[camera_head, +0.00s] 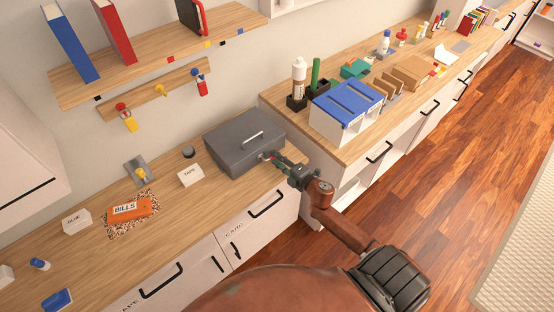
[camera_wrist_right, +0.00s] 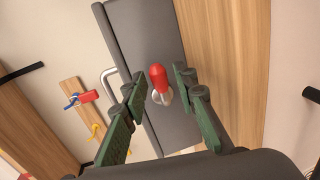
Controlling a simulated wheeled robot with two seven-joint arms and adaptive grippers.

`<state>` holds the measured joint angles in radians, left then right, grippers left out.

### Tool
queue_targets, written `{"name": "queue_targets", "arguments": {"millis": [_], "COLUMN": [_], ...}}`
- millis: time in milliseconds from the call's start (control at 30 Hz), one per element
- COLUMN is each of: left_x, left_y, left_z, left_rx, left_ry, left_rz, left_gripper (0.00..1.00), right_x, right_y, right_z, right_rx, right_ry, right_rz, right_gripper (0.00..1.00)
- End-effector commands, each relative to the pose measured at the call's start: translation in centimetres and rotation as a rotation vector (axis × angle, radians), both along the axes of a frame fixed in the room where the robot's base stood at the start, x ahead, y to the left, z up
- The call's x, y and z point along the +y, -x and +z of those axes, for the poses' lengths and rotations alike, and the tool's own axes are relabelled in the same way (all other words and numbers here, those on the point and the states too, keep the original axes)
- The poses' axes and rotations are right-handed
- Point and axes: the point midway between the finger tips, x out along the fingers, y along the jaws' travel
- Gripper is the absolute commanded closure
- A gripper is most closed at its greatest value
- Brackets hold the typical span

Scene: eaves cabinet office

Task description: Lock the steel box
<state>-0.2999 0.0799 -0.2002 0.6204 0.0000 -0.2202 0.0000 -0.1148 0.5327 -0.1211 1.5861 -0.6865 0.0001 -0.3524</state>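The grey steel box (camera_head: 240,152) stands shut on the wooden counter, with a pale handle (camera_head: 253,137) on its lid. In the right wrist view, the box (camera_wrist_right: 150,45) fills the middle, and a red-headed key or knob (camera_wrist_right: 158,76) sits in a round silver lock on its front. My right gripper (camera_head: 272,160) is at the box front. In its wrist view, the green fingers (camera_wrist_right: 157,84) are open, one on either side of the red head, with gaps showing. Whether the lock is turned cannot be told. My left gripper is not in view.
A blue-lidded white bin (camera_head: 345,108) stands on the higher counter right of the box. A white TAPE box (camera_head: 190,176) and an orange BILLS pouch (camera_head: 130,209) lie to the left. Key tags hang from a wall rack (camera_head: 145,100). Bare counter lies before the pouch.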

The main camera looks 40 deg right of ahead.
Motion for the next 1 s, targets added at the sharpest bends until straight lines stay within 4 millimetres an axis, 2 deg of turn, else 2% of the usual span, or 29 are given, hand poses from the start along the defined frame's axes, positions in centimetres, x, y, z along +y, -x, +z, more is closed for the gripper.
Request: {"name": "queue_targets", "arguments": {"millis": [333,433,567,800,1000], "left_x": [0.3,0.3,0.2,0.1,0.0], "left_y": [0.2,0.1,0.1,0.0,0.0], "left_z": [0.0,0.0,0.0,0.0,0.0], "left_rx": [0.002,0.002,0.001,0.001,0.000], "left_ry": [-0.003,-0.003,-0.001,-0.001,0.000], "left_rz": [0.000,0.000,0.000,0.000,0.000], "left_gripper": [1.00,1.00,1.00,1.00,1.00], "right_x": [0.1,0.0,-0.2,-0.6,-0.9], "right_y": [0.0,0.7,2.6,7.6,10.6], "right_z": [0.1,0.1,0.4,1.4,2.1], "right_rx": [-0.001,0.000,0.002,0.002,0.001], "right_ry": [0.001,0.002,0.001,0.001,0.001], "right_rz": [0.001,0.001,0.000,0.001,-0.001], "right_gripper": [0.67,0.67,0.67,0.67,0.67]}}
